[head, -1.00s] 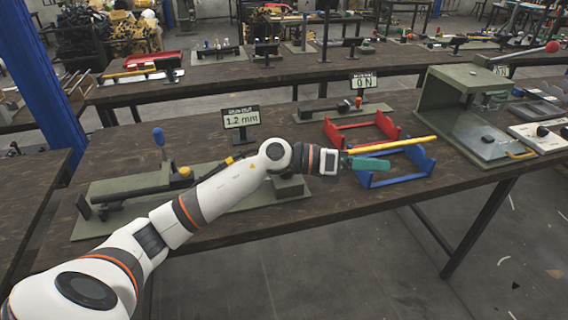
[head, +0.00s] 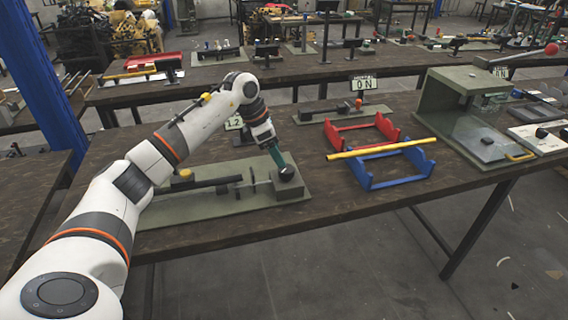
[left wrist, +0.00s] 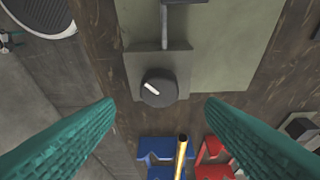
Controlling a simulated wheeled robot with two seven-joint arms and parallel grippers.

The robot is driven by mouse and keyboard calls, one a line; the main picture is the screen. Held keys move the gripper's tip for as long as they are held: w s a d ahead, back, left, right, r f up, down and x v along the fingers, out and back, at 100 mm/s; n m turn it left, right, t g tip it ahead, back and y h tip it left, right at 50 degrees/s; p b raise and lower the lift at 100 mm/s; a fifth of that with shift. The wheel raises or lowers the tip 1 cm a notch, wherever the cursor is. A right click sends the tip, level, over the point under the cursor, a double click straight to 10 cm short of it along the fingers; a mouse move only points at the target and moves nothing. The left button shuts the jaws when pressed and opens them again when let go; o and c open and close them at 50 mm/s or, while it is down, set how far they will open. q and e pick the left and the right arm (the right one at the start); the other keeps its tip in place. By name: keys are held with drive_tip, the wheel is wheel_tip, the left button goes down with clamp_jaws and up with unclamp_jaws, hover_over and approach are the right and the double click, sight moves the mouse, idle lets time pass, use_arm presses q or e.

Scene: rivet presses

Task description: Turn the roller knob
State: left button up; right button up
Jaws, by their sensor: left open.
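The roller knob (head: 287,173) is a round black knob on a grey block at the right end of the green press plate (head: 210,204). In the left wrist view the knob (left wrist: 158,88) shows a white pointer mark slanting to upper left. My left gripper (head: 278,160) is tilted down close above the knob in the head view. In the left wrist view its two teal fingers (left wrist: 158,118) are wide apart with nothing between them, and the knob lies beyond the tips. Contact with the knob does not show. My right gripper is not in view.
A yellow rod (head: 382,148) lies across the blue rack (head: 401,185), right of the knob. A red rack (head: 361,140) stands behind it. A readout sign (head: 234,123) is partly hidden by my arm. The brown tabletop (head: 315,209) in front is clear.

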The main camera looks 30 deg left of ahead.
sight(286, 168)
use_arm(q)
drive_tip(key=x, duration=0.6)
drive_tip(key=shift+d+p, duration=0.1)
drive_tip(key=shift+p, duration=0.3)
drive_tip(key=shift+c, duration=0.3)
drive_tip(key=c, duration=0.9)
